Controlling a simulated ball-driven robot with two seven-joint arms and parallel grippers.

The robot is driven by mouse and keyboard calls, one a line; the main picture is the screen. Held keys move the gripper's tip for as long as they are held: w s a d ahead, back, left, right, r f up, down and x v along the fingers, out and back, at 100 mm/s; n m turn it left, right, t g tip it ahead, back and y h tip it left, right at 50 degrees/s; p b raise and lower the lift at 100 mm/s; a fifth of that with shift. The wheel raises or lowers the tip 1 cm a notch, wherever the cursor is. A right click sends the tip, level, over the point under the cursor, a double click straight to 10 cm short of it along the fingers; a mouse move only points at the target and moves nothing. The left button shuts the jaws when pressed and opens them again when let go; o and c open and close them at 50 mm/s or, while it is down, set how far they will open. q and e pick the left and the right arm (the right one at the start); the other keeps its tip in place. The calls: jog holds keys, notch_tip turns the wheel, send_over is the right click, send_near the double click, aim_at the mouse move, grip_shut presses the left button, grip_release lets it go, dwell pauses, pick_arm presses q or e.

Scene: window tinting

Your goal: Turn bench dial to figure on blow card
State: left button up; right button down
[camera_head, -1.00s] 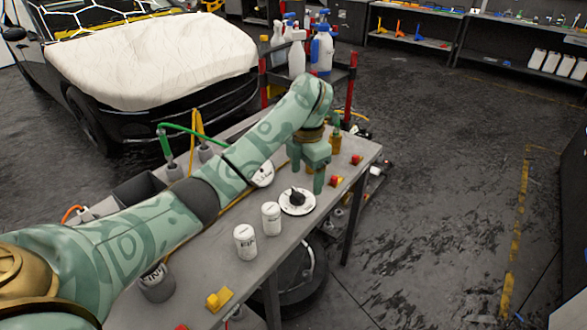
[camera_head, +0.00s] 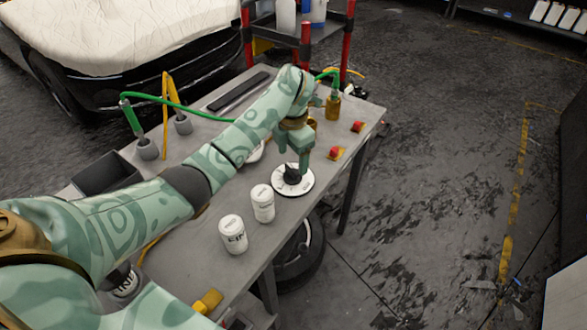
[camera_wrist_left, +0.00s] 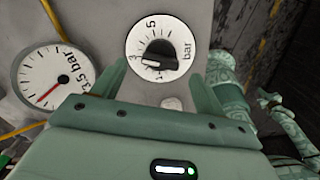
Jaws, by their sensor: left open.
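The bench dial (camera_head: 293,188) is a round white plate with a black knob (camera_head: 291,174), near the bench's right edge. In the left wrist view the dial (camera_wrist_left: 178,33) shows "5" and "bar", and its black knob (camera_wrist_left: 160,53) has a pale pointer mark toward the left. My left gripper (camera_head: 293,168) points down at the dial, open, with its fingers apart and nothing held. In the left wrist view its fingertips (camera_wrist_left: 165,66) lie either side of the knob; contact is not visible. A white disc (camera_wrist_left: 52,78) reads about "3.5 bar", with a red line.
Two white canisters (camera_head: 232,236) (camera_head: 263,204) stand close in front of the dial on the grey bench (camera_head: 190,255). Grey holders with green and yellow hoses (camera_head: 147,148) stand at left.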

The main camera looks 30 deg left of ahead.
aim_at(293, 169)
pick_arm(q)
notch_tip(293, 169, down, 3)
jog(key=shift+d+r+b, duration=0.1)
jog(key=shift+b, duration=0.25)
jog(key=shift+f, duration=0.45)
pick_arm(e)
jog(key=shift+a+f, duration=0.65)
jog(key=shift+f, duration=0.05)
jog(key=shift+s, duration=0.1)
pick_arm(q)
jog(key=c, duration=1)
pick_arm(e)
jog(key=shift+s+d, duration=0.1)
jog(key=shift+d, duration=0.25)
pick_arm(q)
jog(key=shift+r, duration=0.1)
pick_arm(e)
jog(key=shift+r, duration=0.15)
